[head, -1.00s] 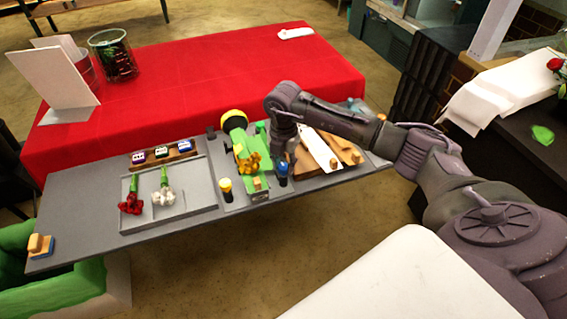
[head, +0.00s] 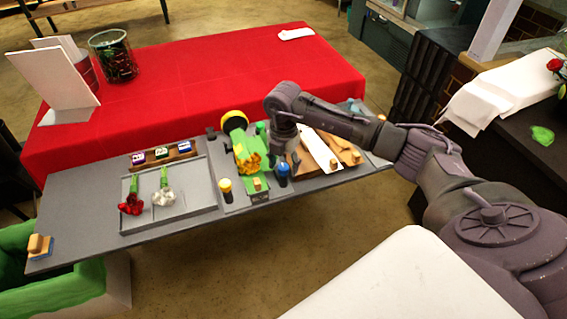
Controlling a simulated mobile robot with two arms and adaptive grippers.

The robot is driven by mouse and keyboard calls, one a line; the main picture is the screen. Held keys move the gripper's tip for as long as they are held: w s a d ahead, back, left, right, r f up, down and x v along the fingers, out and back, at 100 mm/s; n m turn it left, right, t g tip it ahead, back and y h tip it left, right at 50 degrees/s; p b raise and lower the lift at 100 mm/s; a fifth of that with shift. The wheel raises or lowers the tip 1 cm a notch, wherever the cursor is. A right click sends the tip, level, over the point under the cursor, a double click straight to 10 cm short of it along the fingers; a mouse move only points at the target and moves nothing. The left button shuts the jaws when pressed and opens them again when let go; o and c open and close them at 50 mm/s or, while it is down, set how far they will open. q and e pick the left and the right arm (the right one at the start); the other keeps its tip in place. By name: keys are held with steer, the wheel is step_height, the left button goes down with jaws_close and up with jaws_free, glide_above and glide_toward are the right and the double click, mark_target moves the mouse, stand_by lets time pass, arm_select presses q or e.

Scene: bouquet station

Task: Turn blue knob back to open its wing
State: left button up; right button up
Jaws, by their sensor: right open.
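A yellow-topped knob (head: 225,187) stands left of the fixture. Yellow flowers (head: 249,152) lie in the fixture, mostly uncovered. A small green part (head: 261,128) stands behind them, and a round yellow piece (head: 234,120) is at the back. The exact wing positions are hard to make out. My left gripper is out of view.
A grey tray (head: 205,200) at left holds red flowers (head: 131,204) and white flowers (head: 163,196). A wooden board with a white strip (head: 318,151) lies right of the gripper. A red-covered table (head: 190,85) is behind.

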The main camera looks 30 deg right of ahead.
mark_target(284, 166)
step_height(284, 166, up, 12)
stand_by(0.5)
stand_by(0.3)
